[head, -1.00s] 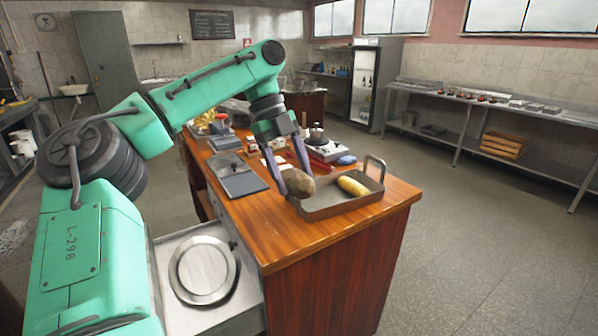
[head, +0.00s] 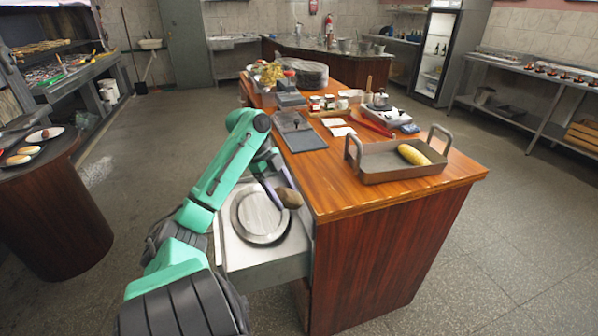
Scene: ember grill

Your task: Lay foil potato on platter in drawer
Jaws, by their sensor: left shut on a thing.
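The foil potato (head: 290,198) looks brownish-grey and is held in my left gripper (head: 279,197). The gripper is shut on it, above the right part of the platter. The platter (head: 256,232) is a round grey metal dish lying in the open drawer (head: 262,265). The drawer sticks out from the left side of the wooden counter. Whether the potato touches the platter cannot be told. My right gripper is not in view.
A metal roasting tray (head: 375,177) with handles holds a yellow corn cob (head: 413,154) on the counter (head: 325,185). A dark board (head: 297,134) lies near the counter's left edge. A round wooden table (head: 50,215) with plates stands at far left. Floor between is free.

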